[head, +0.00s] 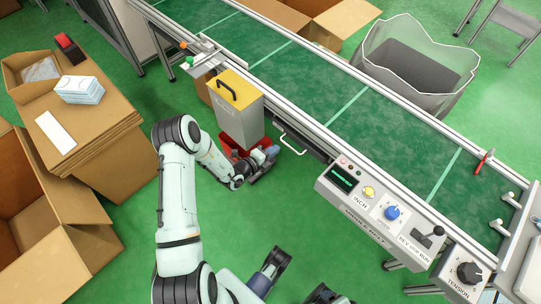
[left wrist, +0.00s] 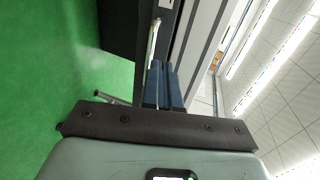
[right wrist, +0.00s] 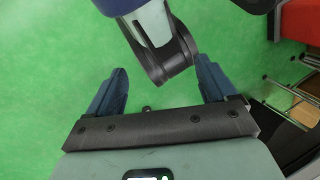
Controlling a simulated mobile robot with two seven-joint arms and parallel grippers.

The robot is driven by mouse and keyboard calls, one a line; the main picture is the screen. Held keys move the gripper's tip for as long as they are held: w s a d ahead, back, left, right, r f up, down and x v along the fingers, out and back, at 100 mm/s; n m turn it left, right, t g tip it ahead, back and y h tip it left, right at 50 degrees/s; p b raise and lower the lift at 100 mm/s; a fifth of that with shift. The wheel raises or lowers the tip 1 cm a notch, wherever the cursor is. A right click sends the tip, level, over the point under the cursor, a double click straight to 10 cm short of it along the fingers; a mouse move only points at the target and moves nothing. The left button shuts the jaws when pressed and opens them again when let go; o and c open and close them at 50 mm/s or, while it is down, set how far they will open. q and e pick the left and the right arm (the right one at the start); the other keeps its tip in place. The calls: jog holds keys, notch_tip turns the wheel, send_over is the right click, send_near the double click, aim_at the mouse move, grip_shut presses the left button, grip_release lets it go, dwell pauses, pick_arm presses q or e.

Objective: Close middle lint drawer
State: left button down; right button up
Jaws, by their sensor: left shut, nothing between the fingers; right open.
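A pale U-shaped handle (head: 292,144) sticks out from the conveyor's near side, below the belt edge, on a dark front I take for the lint drawer. How far that drawer stands out cannot be told. My left gripper (head: 271,153) is shut and empty, just left of the handle and beside the red bin. In the left wrist view its blue fingers (left wrist: 163,86) are together, pointing at a pale bar (left wrist: 154,40) like the handle; contact is unclear. My right gripper (head: 298,276) is open and empty over the floor, far from the drawer; its spread fingers show in the right wrist view (right wrist: 160,88).
A grey box with a yellow lid (head: 237,105) stands by a red bin (head: 228,145) left of my left gripper. The control panel (head: 375,205) juts out right of the handle. Cardboard boxes (head: 90,125) stand at left.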

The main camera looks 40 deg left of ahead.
aim_at(292, 136)
pick_arm(q)
jog(key=b+x, duration=0.1)
jog(key=x, duration=0.1)
jog(key=b+x, duration=0.2)
jog(key=x, duration=0.1)
jog(key=r+b+x, duration=0.1)
jog(key=x, duration=0.2)
jog(key=shift+w+b, duration=0.1)
jog(key=shift+b, duration=0.2)
jog(key=shift+w, duration=0.25)
pick_arm(e)
jog(key=w+d+f+t+h, duration=0.1)
jog(key=w+d+f+t, duration=0.1)
jog(key=w+d+f, duration=0.2)
jog(key=w+f, duration=0.2)
jog(key=w, duration=0.2)
jog(key=shift+w+d+m+t, duration=0.15)
jog(key=shift+w+m+t, duration=0.1)
jog(key=shift+m+t, duration=0.15)
pick_arm(q)
jog(key=shift+d, duration=0.1)
jog(key=shift+w+r, duration=0.1)
jog(key=shift+w, duration=1.05)
pick_arm(e)
jog(key=shift+w+r, duration=0.15)
jog(key=shift+w, duration=0.05)
pick_arm(q)
jog(key=shift+s, duration=0.1)
pick_arm(e)
jog(key=shift+s, duration=0.1)
